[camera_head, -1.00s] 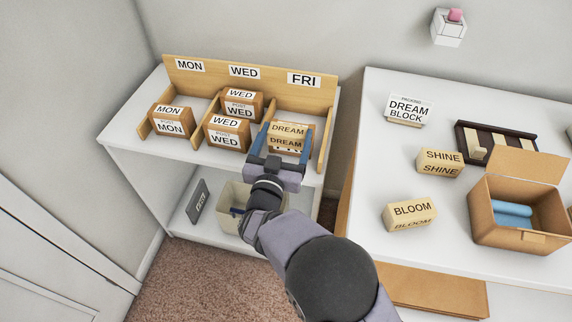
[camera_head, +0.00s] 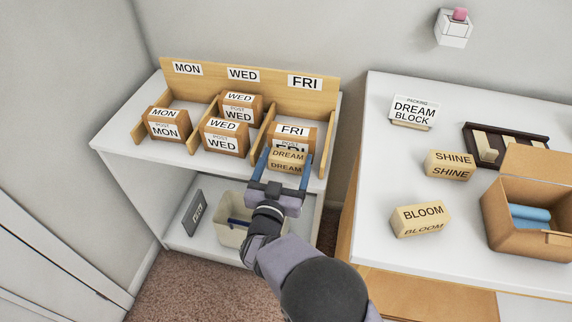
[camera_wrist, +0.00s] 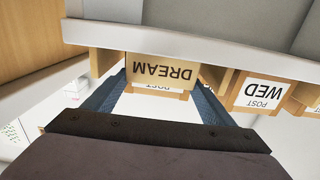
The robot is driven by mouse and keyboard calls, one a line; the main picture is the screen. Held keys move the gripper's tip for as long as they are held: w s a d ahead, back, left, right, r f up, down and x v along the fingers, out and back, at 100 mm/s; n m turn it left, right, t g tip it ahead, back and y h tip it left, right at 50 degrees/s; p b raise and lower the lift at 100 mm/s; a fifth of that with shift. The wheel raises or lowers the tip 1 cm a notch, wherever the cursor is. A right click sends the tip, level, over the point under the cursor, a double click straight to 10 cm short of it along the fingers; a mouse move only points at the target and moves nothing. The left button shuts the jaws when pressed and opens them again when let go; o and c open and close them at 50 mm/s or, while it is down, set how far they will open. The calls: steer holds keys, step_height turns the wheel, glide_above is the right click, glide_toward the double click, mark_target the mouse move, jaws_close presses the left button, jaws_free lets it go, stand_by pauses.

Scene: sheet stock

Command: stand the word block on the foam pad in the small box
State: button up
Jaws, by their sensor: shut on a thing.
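The word block marked DREAM (camera_head: 287,160) is a pale wooden block between the two blue fingers of my gripper (camera_head: 288,165). My gripper is shut on it, in front of the FRI bay of the sorting shelf. In the wrist view the DREAM block (camera_wrist: 163,73) shows upside down between the fingers. A box labelled FRI (camera_head: 292,131) stands just behind it, partly hidden. The small open cardboard box (camera_head: 510,238) is on the right table. Blue foam (camera_head: 530,213) shows inside it. A sign on that table reads DREAM BLOCK (camera_head: 413,112).
SHINE (camera_head: 450,165) and BLOOM (camera_head: 421,219) blocks stand on the right table, left of the box. A dark tray (camera_head: 505,143) lies behind. Boxes marked MON (camera_head: 164,124) and WED (camera_head: 222,138) fill other bays. A gap separates shelf and table.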

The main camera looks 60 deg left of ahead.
steer(key=o, duration=1.2)
steer(key=shift+r, duration=0.1)
steer(key=v, duration=1.1)
steer(key=shift+s+b, duration=0.15)
steer(key=shift+b, duration=0.25)
steer(key=shift+o, duration=0.5)
steer(key=shift+s+d, duration=0.25)
steer(key=shift+d, duration=0.1)
